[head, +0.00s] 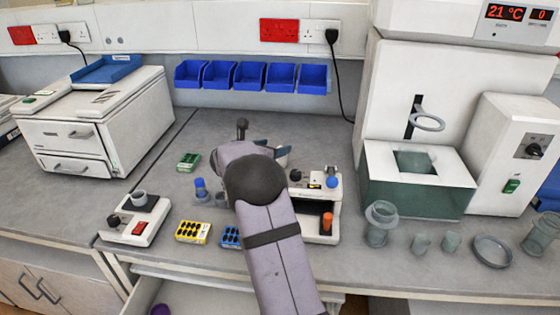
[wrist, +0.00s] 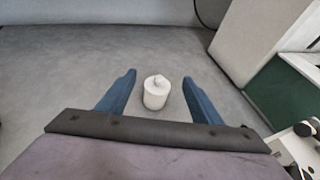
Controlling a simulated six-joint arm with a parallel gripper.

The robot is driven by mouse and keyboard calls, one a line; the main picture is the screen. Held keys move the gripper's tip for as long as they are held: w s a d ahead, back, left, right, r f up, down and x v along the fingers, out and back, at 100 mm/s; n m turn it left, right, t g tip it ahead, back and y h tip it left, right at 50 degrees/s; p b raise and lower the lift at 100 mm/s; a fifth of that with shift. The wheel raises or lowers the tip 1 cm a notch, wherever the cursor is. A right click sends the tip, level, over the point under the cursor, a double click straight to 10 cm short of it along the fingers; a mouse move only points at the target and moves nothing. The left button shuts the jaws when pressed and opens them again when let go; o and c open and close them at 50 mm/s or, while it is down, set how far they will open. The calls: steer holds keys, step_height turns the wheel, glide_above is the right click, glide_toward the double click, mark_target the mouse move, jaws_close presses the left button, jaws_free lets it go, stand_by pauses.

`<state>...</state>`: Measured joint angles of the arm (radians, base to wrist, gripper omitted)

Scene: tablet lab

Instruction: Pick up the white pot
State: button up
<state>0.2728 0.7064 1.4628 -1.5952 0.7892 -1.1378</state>
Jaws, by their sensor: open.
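The white pot (wrist: 155,96) is a small round pot with a little knob on its lid. It stands upright on the grey bench in the wrist view. My gripper (wrist: 159,78) is open, with one blue finger on each side of the pot as seen in that view. Gaps show between the pot and both fingers, and I cannot tell how far above the bench the fingers are. In the head view my gripper (head: 271,148) points toward the back of the bench, and the pot is hidden behind my arm.
A small white device with a blue knob (head: 331,182) stands close right of my arm. The green-based machine (head: 410,185) is farther right. A blue-capped bottle (head: 200,189) and a green box (head: 188,161) stand to the left. Blue bins (head: 250,77) hang behind.

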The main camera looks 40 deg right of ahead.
step_height(320, 180, down, 5)
steer(key=shift+f+p, duration=0.15)
steer(key=shift+p, duration=0.15)
steer(key=shift+d, duration=0.1)
steer(key=shift+p+x, duration=0.7)
steer(key=shift+x, duration=1.75)
steer(key=c, duration=1.1)
